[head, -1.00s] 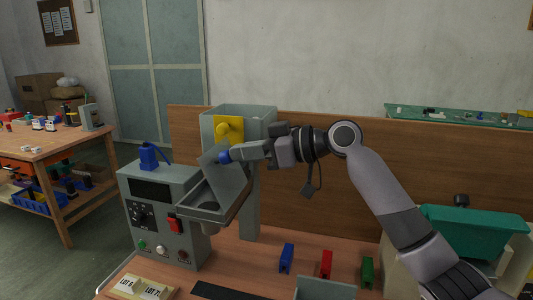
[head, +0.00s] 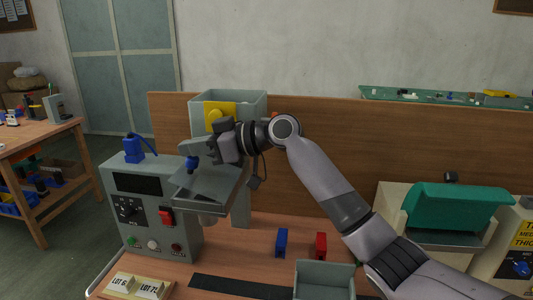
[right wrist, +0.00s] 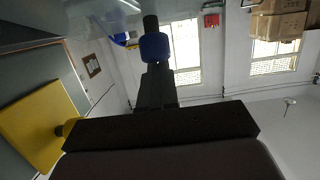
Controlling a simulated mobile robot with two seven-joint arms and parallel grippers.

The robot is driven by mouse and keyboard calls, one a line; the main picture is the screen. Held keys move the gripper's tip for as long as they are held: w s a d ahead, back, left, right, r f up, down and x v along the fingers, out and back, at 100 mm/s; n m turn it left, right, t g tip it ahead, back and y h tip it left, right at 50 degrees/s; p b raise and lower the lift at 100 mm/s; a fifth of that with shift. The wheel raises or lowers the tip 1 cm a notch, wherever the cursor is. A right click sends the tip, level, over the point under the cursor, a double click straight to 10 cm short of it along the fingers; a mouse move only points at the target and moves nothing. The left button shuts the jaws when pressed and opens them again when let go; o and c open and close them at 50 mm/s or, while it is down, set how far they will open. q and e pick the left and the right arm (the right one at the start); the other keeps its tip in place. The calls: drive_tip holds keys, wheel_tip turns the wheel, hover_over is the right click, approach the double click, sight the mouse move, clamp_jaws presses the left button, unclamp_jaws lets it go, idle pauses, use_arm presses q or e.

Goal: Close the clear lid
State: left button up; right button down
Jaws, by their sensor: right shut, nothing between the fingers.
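The clear lid (head: 222,181) is a see-through grey panel on the tray (head: 205,207) at the front of the pad printer. It now lies low over the tray; I cannot tell whether it rests flush on the rim. In the right wrist view the blue tip (right wrist: 155,47) shows at the end of the shut fingers. My left gripper is not in view.
A yellow plate (head: 218,113) with a knob stands on the printer column behind the gripper. The control box (head: 150,210) with a blue bottle (head: 133,149) is at the left. A blue block (head: 282,242), a red block (head: 321,245) and a grey bin (head: 324,275) stand in front.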

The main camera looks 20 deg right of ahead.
drive_tip(key=shift+w+a+f, duration=0.3)
drive_tip(key=shift+a+f, duration=0.1)
drive_tip(key=shift+w+a+f+g+h+p, duration=0.25)
drive_tip(key=shift+a+f+g+h+p, duration=0.15)
drive_tip(key=shift+f+h+p, duration=0.25)
